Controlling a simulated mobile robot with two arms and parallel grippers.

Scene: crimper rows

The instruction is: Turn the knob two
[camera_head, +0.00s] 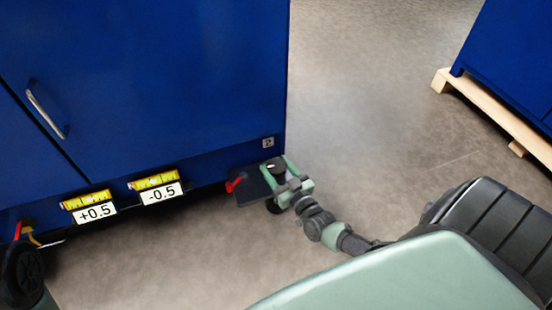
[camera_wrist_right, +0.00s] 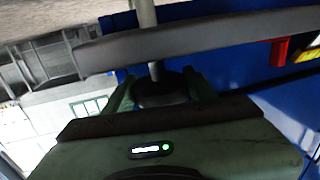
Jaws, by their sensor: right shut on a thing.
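The blue cabinet (camera_head: 200,80) has a small plate (camera_head: 267,143) at its lower right corner that looks marked with a 2. Just below that corner, a dark knob (camera_head: 275,164) sits by a dark plate (camera_head: 250,191). My right gripper (camera_head: 282,172) is at this knob, its green fingers on either side of it. In the right wrist view, the fingers (camera_wrist_right: 160,88) are shut on the dark round knob (camera_wrist_right: 160,97), which has a grey shaft (camera_wrist_right: 148,22). The fingers partly hide the knob. My left gripper cannot be made out.
A red lever (camera_head: 236,183) sticks out left of the knob. Labels +0.5 (camera_head: 95,213) and -0.5 (camera_head: 162,193) are on the cabinet's lower edge. A wooden pallet (camera_head: 500,115) under another blue unit stands at right. Floor between is clear.

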